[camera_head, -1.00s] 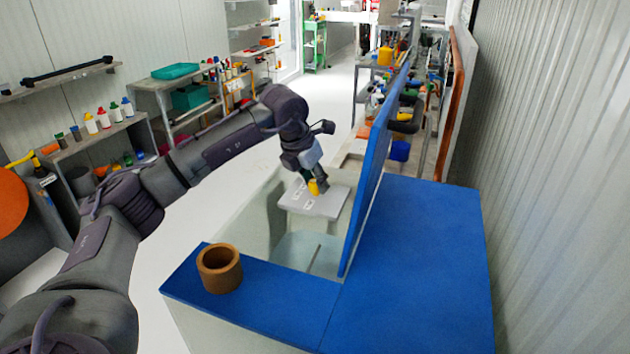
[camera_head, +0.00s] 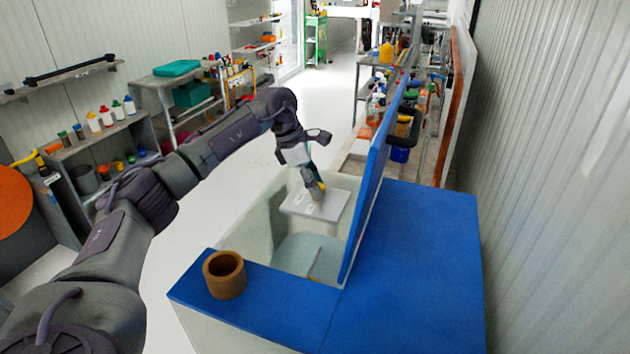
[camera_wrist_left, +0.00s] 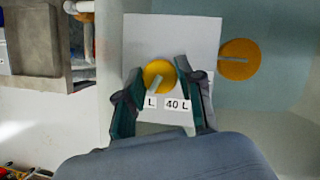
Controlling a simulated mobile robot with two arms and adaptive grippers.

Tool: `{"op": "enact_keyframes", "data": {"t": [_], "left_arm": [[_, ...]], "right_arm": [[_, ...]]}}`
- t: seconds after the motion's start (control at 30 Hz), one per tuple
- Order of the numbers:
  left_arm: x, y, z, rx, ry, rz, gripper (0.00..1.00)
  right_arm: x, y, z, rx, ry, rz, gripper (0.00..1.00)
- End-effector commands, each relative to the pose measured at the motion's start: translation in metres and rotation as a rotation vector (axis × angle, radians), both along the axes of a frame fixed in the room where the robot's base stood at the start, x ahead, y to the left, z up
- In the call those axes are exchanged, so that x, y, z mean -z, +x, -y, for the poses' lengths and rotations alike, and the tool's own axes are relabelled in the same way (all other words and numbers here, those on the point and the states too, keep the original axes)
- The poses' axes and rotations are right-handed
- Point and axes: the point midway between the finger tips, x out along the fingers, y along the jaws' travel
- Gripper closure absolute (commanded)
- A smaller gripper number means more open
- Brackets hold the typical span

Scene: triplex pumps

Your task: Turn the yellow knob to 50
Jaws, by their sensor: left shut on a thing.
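The yellow knob (camera_wrist_left: 157,75) is round with a pale slanted pointer bar, and sits on a light grey panel (camera_wrist_left: 180,32). Below it are white labels; one reads "40 L" (camera_wrist_left: 177,104), the other is partly covered and shows an "L". My left gripper (camera_wrist_left: 160,71) is closed around the knob, a dark finger on each side. My right gripper is out of view.
A raised blue lid (camera_head: 372,185) stands to the right of the gripper. A brown cup (camera_head: 225,275) sits on the blue top (camera_head: 275,305). Shelves with bottles line the left.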

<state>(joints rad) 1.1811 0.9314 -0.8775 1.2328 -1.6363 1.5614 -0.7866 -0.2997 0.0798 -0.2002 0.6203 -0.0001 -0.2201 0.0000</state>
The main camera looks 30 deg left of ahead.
Motion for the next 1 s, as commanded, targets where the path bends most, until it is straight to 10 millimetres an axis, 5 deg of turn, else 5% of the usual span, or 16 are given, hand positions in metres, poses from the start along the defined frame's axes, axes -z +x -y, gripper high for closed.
{"op": "enact_keyframes", "data": {"t": [0.73, 0.77, 0.9, 1.0], "left_arm": [[-0.0008, 0.0009, -0.0007, 0.092, 0.002, 0.003, 0.98], [-0.0007, 0.0009, -0.0007, 0.092, 0.002, 0.003, 0.62], [-0.0006, 0.0008, -0.0006, 0.091, 0.002, 0.003, 0.39], [-0.0004, 0.0007, -0.0005, 0.091, 0.001, 0.002, 0.39]], "right_arm": [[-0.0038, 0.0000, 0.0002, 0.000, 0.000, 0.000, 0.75], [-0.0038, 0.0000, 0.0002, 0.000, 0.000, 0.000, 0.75], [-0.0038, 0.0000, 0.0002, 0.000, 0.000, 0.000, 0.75], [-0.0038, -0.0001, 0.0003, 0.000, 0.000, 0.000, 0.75]]}}
